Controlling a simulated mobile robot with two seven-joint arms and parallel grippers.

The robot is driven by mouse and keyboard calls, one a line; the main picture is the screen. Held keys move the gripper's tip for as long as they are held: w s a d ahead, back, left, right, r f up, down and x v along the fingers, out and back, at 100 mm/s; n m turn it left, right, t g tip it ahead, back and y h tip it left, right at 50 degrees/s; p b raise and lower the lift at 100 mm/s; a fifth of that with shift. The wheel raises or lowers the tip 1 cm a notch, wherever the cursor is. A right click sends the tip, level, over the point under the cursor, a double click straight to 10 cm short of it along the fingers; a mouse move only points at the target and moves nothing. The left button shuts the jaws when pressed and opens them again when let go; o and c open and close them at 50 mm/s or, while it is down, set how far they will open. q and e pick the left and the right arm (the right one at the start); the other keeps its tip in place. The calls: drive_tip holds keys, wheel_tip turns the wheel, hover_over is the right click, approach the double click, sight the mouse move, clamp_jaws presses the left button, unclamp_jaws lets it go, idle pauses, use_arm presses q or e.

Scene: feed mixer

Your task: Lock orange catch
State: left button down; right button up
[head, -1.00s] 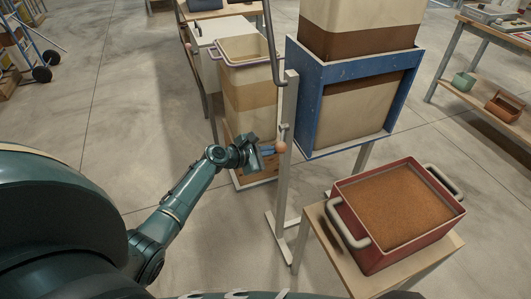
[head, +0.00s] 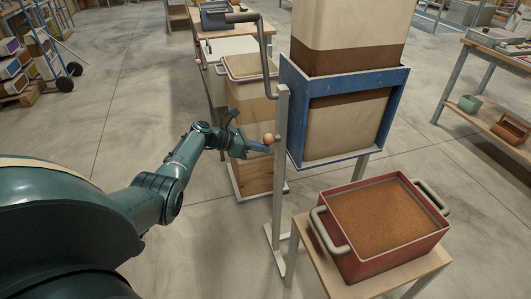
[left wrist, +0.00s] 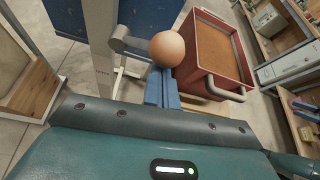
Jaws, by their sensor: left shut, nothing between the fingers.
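The catch has a round orange-tan ball knob (head: 268,138) on the left side of a pale upright post (head: 280,180). In the left wrist view the knob (left wrist: 167,48) sits at the end of a short grey arm (left wrist: 130,43) coming from the post. My left gripper (head: 262,148) is at the knob, just below it in the head view. Its blue fingers (left wrist: 162,90) are shut and empty, with their tips against or very close to the knob; I cannot tell whether they touch. My right gripper is not in view.
A blue-framed hopper (head: 345,115) stands right of the post. A red tub (head: 350,262) of brown feed is on a low wooden table (head: 300,232). A tall bin (head: 250,68) stands behind my gripper. A grey crank handle (head: 265,55) rises above the post.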

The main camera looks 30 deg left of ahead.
use_arm(q)
drive_tip(key=shift+a+r, duration=0.1)
drive_tip(key=shift+r, duration=0.1)
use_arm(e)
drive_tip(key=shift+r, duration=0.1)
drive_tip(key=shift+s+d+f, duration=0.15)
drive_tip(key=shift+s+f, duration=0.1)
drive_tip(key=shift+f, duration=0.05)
